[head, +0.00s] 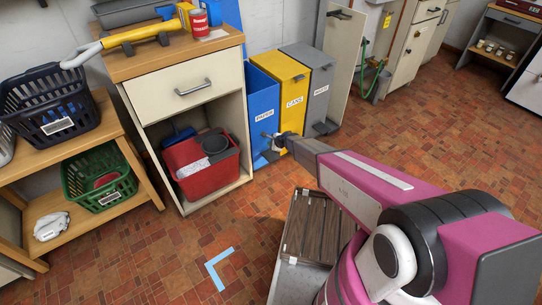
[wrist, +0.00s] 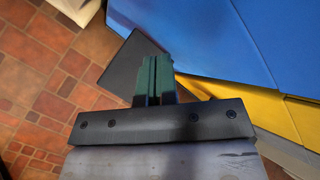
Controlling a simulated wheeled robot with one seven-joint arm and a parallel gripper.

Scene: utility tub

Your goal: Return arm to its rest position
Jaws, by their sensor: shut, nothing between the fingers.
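My pink and grey arm reaches out from the lower right in the head view. My gripper (head: 268,138) is at its far end, in front of the blue and yellow bins. In the wrist view the two dark fingers of my gripper (wrist: 152,62) lie together with nothing between them. A dark flat plate (wrist: 122,62) shows beside and below the fingers. I cannot tell whether the fingers touch it.
The blue bin (head: 262,92), yellow bin (head: 283,72) and grey bin (head: 316,70) stand in a row. An open cabinet (head: 190,92) left of them holds a red tub (head: 218,170). The tiled floor in front is mostly clear, with a blue corner mark (head: 213,270).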

